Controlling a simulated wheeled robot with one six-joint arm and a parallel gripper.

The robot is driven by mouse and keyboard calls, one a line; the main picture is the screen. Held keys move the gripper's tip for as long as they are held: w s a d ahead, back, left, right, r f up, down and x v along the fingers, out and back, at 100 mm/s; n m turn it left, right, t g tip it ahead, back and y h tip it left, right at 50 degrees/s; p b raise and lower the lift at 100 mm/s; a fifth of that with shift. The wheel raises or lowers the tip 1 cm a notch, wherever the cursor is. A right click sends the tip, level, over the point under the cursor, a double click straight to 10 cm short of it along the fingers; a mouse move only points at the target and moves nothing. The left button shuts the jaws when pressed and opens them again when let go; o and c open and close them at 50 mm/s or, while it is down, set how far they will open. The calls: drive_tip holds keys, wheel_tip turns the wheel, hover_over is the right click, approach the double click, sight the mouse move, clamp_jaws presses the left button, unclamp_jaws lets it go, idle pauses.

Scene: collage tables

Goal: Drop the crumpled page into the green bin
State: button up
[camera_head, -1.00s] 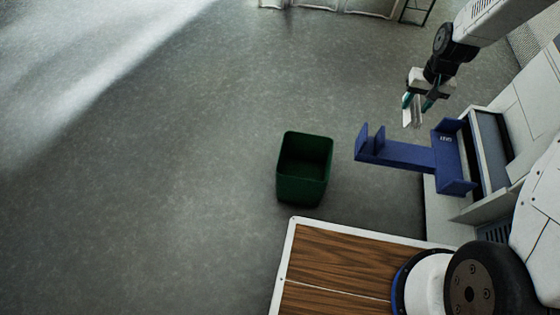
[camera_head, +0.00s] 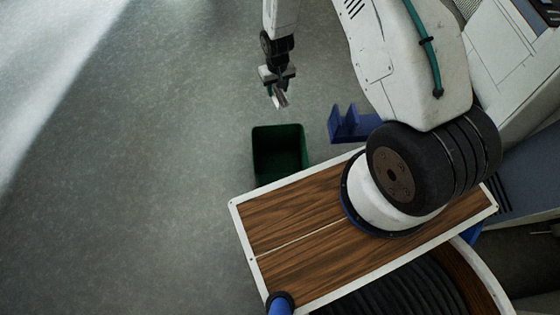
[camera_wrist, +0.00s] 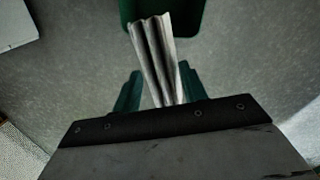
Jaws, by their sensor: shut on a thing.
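The green bin (camera_head: 279,150) stands on the grey floor, just beyond my wooden-topped base in the head view. Its open top faces up, and its near lower part is hidden by the base. It also shows at the top of the wrist view (camera_wrist: 192,14), partly cut off. The crumpled page (camera_wrist: 154,55) is pale and folded lengthwise. My gripper (camera_wrist: 154,88) is shut on it, with the page sticking out past the fingertips toward the bin. In the head view my gripper (camera_head: 277,93) and the page (camera_head: 281,101) appear above the bin in the picture.
A blue bracket-like holder (camera_head: 350,124) stands to the right of the bin, partly hidden by my arm. White cabinets (camera_head: 510,70) are at the right. The floor (camera_head: 130,200) to the left is clear.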

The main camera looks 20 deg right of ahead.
drive_tip(key=s+f, duration=0.4)
drive_tip(key=f, duration=0.8)
drive_tip(key=s+a+f, duration=0.1)
drive_tip(key=s+f, duration=0.4)
drive_tip(key=f, duration=0.7)
drive_tip(key=shift+a+f, duration=0.15)
drive_tip(key=shift+f, duration=0.05)
drive_tip(key=o, duration=1)
drive_tip(key=shift+o, duration=0.2)
drive_tip(key=shift+r, duration=0.1)
wheel_tip(320, 180, up, 8)
drive_tip(key=shift+f, duration=0.2)
